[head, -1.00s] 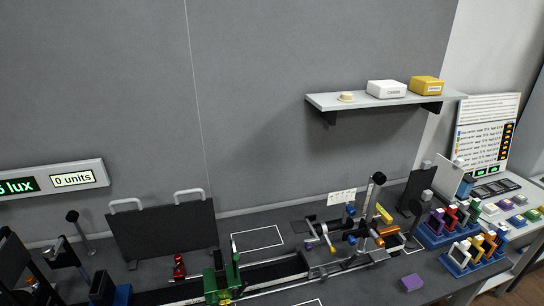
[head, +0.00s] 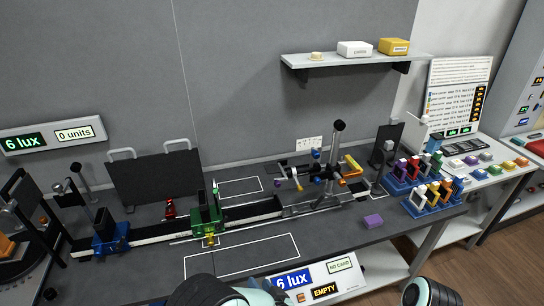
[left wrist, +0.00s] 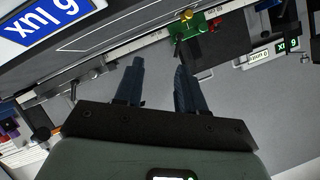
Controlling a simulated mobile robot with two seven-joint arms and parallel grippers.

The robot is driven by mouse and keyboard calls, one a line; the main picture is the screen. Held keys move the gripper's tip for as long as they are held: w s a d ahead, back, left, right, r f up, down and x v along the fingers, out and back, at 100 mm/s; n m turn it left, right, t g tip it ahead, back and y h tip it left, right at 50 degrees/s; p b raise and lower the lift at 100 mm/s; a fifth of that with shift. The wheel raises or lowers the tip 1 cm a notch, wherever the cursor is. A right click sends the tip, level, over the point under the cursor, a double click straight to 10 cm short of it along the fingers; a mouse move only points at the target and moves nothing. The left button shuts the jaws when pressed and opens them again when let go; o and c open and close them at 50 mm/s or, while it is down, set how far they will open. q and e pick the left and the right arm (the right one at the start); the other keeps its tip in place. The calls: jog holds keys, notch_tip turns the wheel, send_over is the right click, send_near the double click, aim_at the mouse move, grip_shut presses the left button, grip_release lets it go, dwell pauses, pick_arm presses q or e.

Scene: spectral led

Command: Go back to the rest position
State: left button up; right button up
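My left gripper (left wrist: 158,82) shows in the left wrist view with its two dark fingers apart and nothing between them. Beyond the fingertips, apart from them, the bench's green carriage (left wrist: 187,30) appears upside down. In the head view, rounded dark and teal parts of my arms show at the bottom edge, in the middle and to the right. My right gripper's fingers are not visible in any view. The green carriage (head: 207,217) stands on the black rail (head: 250,210) in the head view.
A blue carriage (head: 110,236) stands on the rail at left. Racks of coloured pieces (head: 432,203) stand at right. A wall shelf (head: 350,60) holds boxes. A "6 lux" panel (head: 292,280) is at the front, by my arms.

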pick_arm(q)
jog(key=s+a+f+n+g+h, duration=0.1)
jog(key=s+a+f+g+h, duration=0.2)
jog(key=f, duration=0.7)
jog(key=s+a+f+n+g+h, duration=0.1)
jog(key=s+a+f+g+h, duration=0.15)
jog(key=a+f, duration=0.45)
jog(key=s+f+n+g+h, duration=0.1)
jog(key=s+f+g+h, duration=0.1)
jog(key=s, duration=0.7)
jog(key=s+f+n+g+h, duration=0.2)
jog(key=s+f+g, duration=0.3)
jog(key=s, duration=0.4)
jog(key=shift+s+f+n, duration=0.2)
jog(key=shift+f+n, duration=0.1)
jog(key=shift+f, duration=0.55)
